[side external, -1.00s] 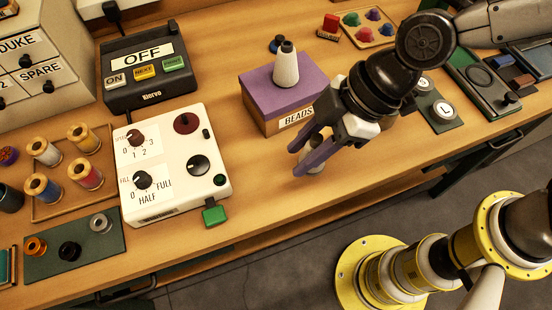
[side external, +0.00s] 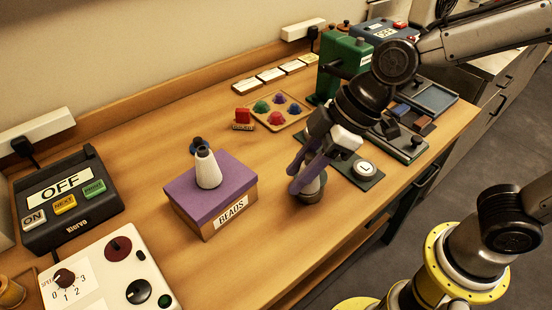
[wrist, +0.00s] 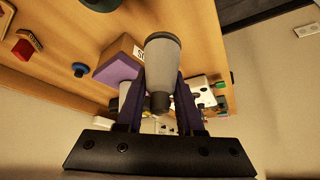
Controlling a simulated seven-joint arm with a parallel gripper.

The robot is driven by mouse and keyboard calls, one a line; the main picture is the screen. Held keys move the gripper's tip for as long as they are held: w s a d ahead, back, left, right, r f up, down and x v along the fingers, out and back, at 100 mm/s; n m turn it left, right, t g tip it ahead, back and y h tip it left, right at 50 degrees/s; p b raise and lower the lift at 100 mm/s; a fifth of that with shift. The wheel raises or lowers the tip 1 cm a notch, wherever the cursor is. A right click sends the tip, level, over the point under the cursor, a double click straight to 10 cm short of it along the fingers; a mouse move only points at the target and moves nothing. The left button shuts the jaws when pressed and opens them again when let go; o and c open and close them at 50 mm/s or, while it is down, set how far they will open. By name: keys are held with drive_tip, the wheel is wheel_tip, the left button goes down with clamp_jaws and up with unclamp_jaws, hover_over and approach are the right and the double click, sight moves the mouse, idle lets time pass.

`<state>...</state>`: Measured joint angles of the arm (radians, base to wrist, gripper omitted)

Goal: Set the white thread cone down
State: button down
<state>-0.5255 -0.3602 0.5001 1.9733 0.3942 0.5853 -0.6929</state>
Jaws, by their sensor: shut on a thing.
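My gripper (side external: 300,178) is shut on a pale cone with a dark tip, the white thread cone (wrist: 162,60), with its wide end away from my palm. In the side view the fingers and shadow partly hide this cone (side external: 314,186). It is low over the table or on it; I cannot tell whether its base touches. A second white cone (side external: 208,170) with a dark tip stands upright on the purple lid of the BEADS box (side external: 212,196), left of my gripper.
Behind are a wooden tray of coloured domes (side external: 280,108) and a red stamp-like block (side external: 242,115). Bare wood (side external: 262,165) lies between the BEADS box and my gripper.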

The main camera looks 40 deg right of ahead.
drive_tip(key=w+d+m+t+h, duration=0.2)
drive_tip(key=w+d+m, duration=0.4)
drive_tip(key=d, duration=0.7)
drive_tip(key=shift+n, duration=0.5)
drive_tip(key=w+a+f, duration=0.1)
drive_tip(key=w+f, duration=0.2)
drive_tip(key=w, duration=0.1)
drive_tip(key=w+a+f, duration=0.1)
drive_tip(key=w+f, duration=0.2)
drive_tip(key=w, duration=0.2)
drive_tip(key=w+a+f, duration=0.1)
drive_tip(key=w+f, duration=0.2)
drive_tip(key=w, duration=0.2)
drive_tip(key=shift+f, duration=0.25)
drive_tip(key=shift+w+f, duration=0.2)
drive_tip(key=shift+f, duration=1.5)
drive_tip(key=shift+f, duration=0.1)
drive_tip(key=c, duration=0.5)
unclamp_jaws()
drive_tip(key=shift+c, duration=0.2)
